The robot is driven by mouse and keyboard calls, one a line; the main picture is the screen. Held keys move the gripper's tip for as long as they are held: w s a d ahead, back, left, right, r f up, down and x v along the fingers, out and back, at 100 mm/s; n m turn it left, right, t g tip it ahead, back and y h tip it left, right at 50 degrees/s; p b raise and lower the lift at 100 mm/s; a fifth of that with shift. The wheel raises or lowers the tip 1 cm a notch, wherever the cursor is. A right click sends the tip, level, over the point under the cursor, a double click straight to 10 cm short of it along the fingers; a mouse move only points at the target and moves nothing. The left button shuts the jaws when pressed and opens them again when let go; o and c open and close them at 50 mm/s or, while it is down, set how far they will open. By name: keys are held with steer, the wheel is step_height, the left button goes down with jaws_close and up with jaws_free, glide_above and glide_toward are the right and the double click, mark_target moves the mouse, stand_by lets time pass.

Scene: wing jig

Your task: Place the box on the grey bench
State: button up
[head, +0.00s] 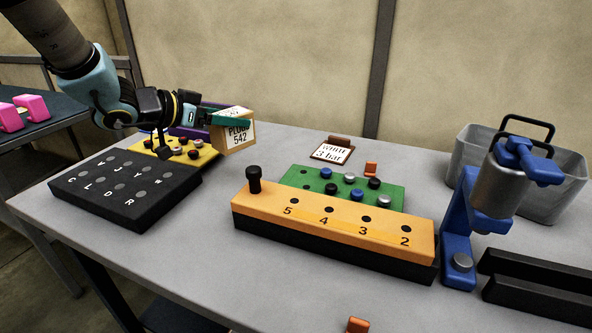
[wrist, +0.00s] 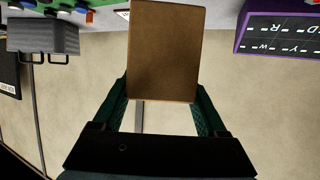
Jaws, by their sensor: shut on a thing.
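The box (head: 238,137) is tan cardboard with a white label reading what looks like "PLUG 542". My gripper (head: 228,119) is shut on it, with a green finger along its side, at the left rear of the grey bench (head: 200,265). The box appears held above the bench top; its exact height is unclear. In the wrist view the box's plain brown face (wrist: 165,50) sits between the two dark green fingers of my gripper (wrist: 163,92).
A black lettered block (head: 125,190) and yellow block (head: 172,150) with knobs stand left. An orange numbered block (head: 335,222), green block (head: 325,187), small sign (head: 331,150), blue clamp stand (head: 457,235) and grey bin (head: 560,203) stand right. Bare bench lies front left of the orange block.

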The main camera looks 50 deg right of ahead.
step_height(320, 180, down, 10)
steer(key=shift+r, duration=0.1)
stand_by(0.4)
steer(key=o, duration=1.5)
steer(key=shift+f, duration=0.2)
steer(key=shift+r, duration=0.15)
steer(key=v, duration=1.2)
steer(key=shift+b, duration=0.45)
